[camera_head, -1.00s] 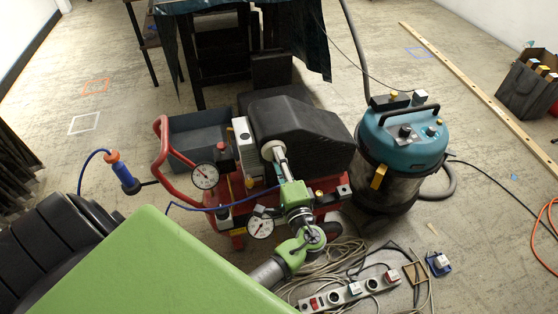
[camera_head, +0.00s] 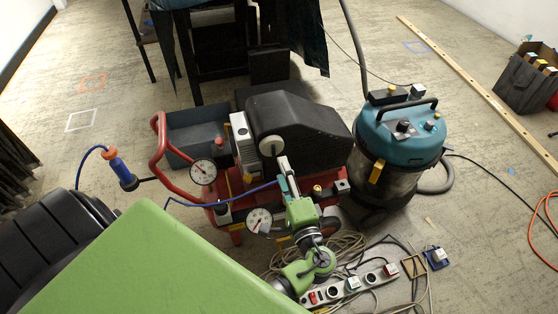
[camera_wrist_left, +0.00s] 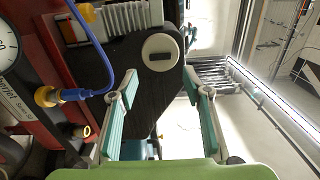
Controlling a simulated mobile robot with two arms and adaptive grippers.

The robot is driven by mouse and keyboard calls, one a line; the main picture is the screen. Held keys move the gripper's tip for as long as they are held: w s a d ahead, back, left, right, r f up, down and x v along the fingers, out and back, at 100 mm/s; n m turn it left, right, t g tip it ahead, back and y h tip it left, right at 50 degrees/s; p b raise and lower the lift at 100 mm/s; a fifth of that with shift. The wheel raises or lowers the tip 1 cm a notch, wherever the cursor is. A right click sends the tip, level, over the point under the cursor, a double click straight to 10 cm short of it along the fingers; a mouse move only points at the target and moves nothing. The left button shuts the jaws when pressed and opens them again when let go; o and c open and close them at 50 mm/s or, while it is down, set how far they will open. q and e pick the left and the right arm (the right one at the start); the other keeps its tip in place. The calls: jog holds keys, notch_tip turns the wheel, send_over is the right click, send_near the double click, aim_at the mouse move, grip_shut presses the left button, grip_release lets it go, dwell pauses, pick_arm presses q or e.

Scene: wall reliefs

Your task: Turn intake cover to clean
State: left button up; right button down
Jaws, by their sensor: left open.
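The intake cover (camera_head: 271,146) is a round cream disc on the side of the black compressor housing (camera_head: 305,120). In the left wrist view the cover (camera_wrist_left: 160,52) shows face-on, with a dark slot across it that lies nearly level. My left gripper (camera_head: 285,166) is just in front of and below the cover in the head view, apart from it. In the left wrist view its teal-padded fingers (camera_wrist_left: 163,90) stand wide open with nothing between them, and the cover sits beyond their tips. My right gripper is not in view.
The red compressor frame carries dial gauges (camera_head: 203,172) and a blue hose (camera_head: 230,202) close to my left arm. A teal vacuum (camera_head: 401,140) stands to the right. A power strip (camera_head: 350,287) and coiled cables lie on the floor below.

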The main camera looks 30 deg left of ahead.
pick_arm(q)
jog(key=shift+v, duration=2.75)
